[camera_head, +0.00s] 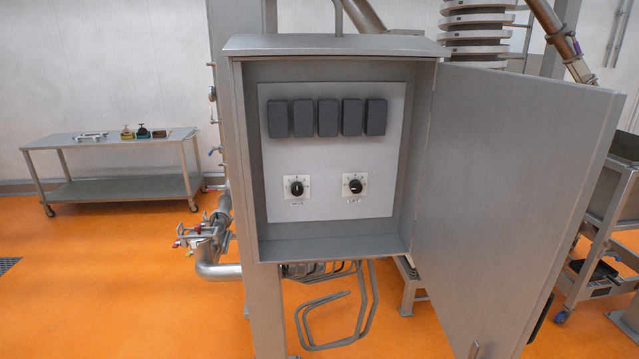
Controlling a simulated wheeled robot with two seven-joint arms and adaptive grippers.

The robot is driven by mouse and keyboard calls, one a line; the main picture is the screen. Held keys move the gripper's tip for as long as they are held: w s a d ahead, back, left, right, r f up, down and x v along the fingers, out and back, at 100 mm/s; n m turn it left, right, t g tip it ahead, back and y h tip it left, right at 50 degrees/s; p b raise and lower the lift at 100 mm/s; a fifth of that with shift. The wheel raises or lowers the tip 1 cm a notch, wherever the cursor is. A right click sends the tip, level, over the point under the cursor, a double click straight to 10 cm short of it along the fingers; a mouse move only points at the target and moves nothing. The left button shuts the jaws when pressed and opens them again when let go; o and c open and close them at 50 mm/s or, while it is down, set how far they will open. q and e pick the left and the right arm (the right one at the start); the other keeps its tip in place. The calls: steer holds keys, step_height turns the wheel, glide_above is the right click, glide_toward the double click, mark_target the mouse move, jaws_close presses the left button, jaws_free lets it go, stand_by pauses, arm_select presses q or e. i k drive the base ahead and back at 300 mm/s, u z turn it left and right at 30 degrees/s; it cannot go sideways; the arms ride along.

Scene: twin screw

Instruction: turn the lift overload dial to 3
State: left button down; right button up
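The lift overload dial looks to be the right-hand black knob (355,187) on a white square plate, with a small label below that seems to read "LIFT". A second black knob (296,188) on a similar plate is to its left; its label is too small to read surely. Both sit on the light panel (325,155) inside an open grey cabinet (245,150). The scale marks and the exact setting of either knob are too small to read. Neither of my grippers is in view.
Several dark rectangular blocks (328,117) line the panel above the dials. The cabinet door (515,190) stands wide open to the right. Pipes and valves (215,235) are at the cabinet's left. A wheeled steel table (120,190) stands back left. Orange floor is clear at front left.

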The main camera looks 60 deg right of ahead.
mark_target(355, 186)
steer(key=z, duration=0.25)
steer(key=i, duration=0.9)
steer(key=z, duration=1.55)
steer(key=i, duration=0.85)
steer(key=z, duration=0.85)
